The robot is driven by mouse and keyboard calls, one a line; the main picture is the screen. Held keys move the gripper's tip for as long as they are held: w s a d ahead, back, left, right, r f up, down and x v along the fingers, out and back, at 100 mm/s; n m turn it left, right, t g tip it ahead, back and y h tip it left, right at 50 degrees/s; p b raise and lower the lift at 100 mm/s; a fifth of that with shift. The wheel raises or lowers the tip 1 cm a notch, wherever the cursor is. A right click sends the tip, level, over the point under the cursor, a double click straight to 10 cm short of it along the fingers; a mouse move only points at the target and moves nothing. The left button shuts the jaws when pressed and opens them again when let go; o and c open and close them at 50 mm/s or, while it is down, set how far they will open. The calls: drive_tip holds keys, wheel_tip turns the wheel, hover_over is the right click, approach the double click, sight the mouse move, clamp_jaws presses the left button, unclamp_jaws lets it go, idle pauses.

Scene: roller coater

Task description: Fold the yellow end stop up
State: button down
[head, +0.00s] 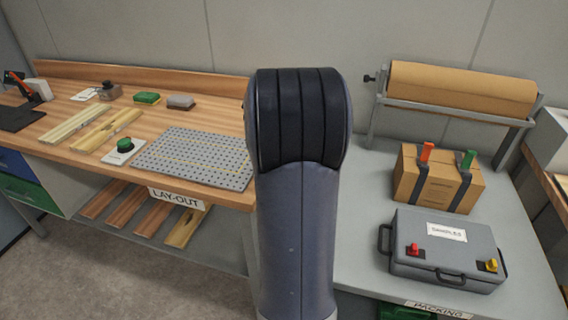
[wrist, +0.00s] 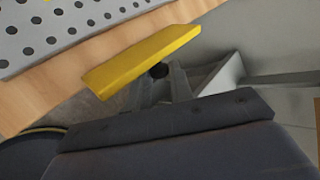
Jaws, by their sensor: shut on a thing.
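The yellow end stop (wrist: 145,58) shows in the wrist view as a flat yellow plate, slanting up to the right beside the wooden bench edge. My gripper (wrist: 160,72) reaches it from below in that view, and its narrow grey fingers are shut on the plate's lower edge. The dark palm of my gripper fills the bottom of the wrist view. In the head view my arm covers the end stop and my gripper. The end stop's hinge is not clearly visible.
On the right, the grey packing table (head: 365,235) holds a paper roll (head: 460,88), a strapped cardboard box (head: 437,180) and a grey case (head: 445,255).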

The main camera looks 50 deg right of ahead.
drive_tip(key=w+n+g+p, duration=0.1)
drive_tip(key=p, duration=0.3)
drive_tip(key=w+a+r+n+g+h+p, duration=0.1)
drive_tip(key=g+p, duration=0.1)
drive_tip(key=p, duration=0.2)
drive_tip(key=shift+a+r+h, duration=0.1)
drive_tip(key=shift+h, duration=0.2)
drive_tip(key=shift+w+g+p, duration=0.1)
drive_tip(key=shift+g+p, duration=0.2)
drive_tip(key=shift+p, duration=0.3)
drive_tip(key=c, duration=1.3)
unclamp_jaws()
